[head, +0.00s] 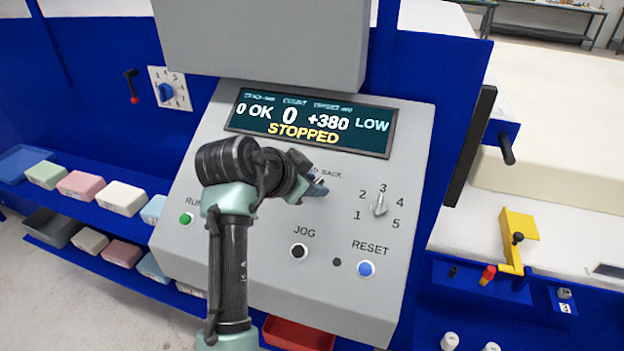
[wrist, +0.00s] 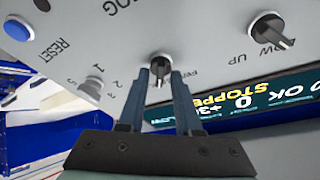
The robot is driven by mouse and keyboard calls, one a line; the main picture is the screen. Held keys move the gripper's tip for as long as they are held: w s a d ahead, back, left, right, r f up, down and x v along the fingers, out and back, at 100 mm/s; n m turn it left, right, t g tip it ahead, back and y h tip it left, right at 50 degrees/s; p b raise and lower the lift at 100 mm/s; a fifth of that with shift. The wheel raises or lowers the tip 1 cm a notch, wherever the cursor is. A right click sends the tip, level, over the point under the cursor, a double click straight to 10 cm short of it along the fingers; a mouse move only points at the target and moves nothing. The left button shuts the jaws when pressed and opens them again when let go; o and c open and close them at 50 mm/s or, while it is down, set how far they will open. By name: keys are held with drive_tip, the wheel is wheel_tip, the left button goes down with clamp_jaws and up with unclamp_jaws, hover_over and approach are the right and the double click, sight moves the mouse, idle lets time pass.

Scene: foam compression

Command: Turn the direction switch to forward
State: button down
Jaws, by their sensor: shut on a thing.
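The direction switch is a small knob on the sloping grey control panel. In the wrist view the direction switch (wrist: 158,63) sits between my two fingertips, with a partly covered label beside it. In the head view my gripper (head: 317,188) reaches over the panel from the left and covers most of the switch; the word BACK shows just above it. My gripper (wrist: 161,77) is shut on the switch. Which way the switch points is hard to tell, because the fingers hide much of it and its labels.
The display (head: 310,124) reads STOPPED. The numbered knob (head: 380,205) is right of my gripper; the black JOG button (head: 299,251), blue RESET button (head: 366,269) and green button (head: 186,218) lie lower. Another knob (wrist: 268,28) shows at right in the wrist view.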

drive_tip(key=n+p, duration=0.1)
drive_tip(key=n, duration=0.1)
drive_tip(key=n+t+y+p, duration=0.1)
drive_tip(key=n, duration=0.2)
drive_tip(key=shift+d+r+p, duration=0.15)
drive_tip(key=shift+r+p, duration=0.05)
drive_tip(key=shift+p, duration=0.2)
drive_tip(key=n+y+p, duration=0.1)
drive_tip(key=n+p, duration=0.2)
drive_tip(key=n, duration=0.1)
drive_tip(key=shift+y, duration=0.3)
drive_tip(key=n+y+p, duration=0.1)
drive_tip(key=n+p, duration=0.1)
drive_tip(key=n, duration=0.1)
drive_tip(key=shift+n+t, duration=0.3)
drive_tip(key=shift+f+n+y+p, duration=0.1)
drive_tip(key=shift+n+y+p, duration=0.75)
drive_tip(key=shift+n, duration=0.75)
drive_tip(key=c, duration=0.9)
unclamp_jaws()
drive_tip(key=shift+s, duration=0.1)
